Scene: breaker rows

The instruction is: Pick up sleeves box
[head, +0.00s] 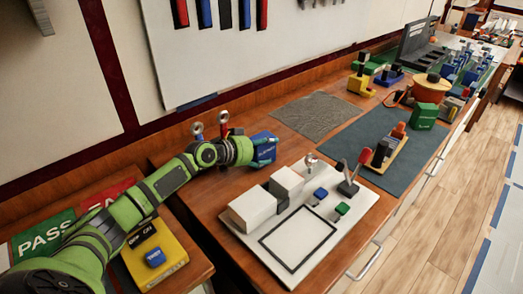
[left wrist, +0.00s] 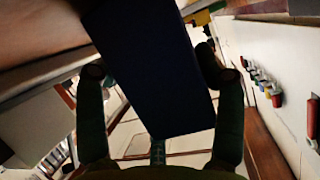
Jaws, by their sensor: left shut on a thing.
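A blue box (head: 265,146), which I take for the sleeves box, is at the end of my left arm near the back edge of the wooden bench. Its marking is too small to read. My left gripper (head: 250,150) is shut on it. In the left wrist view the box (left wrist: 155,65) is a large dark block between the fingers, hiding much of what lies beyond. I cannot tell whether the box touches the bench. My right gripper is not in view.
A white board with two white blocks (head: 255,209) and small switches stands just right of the gripper. A grey mat (head: 314,115) and a dark mat (head: 415,150) lie farther back. A yellow switch box (head: 155,256) and PASS panel (head: 45,237) are near my arm.

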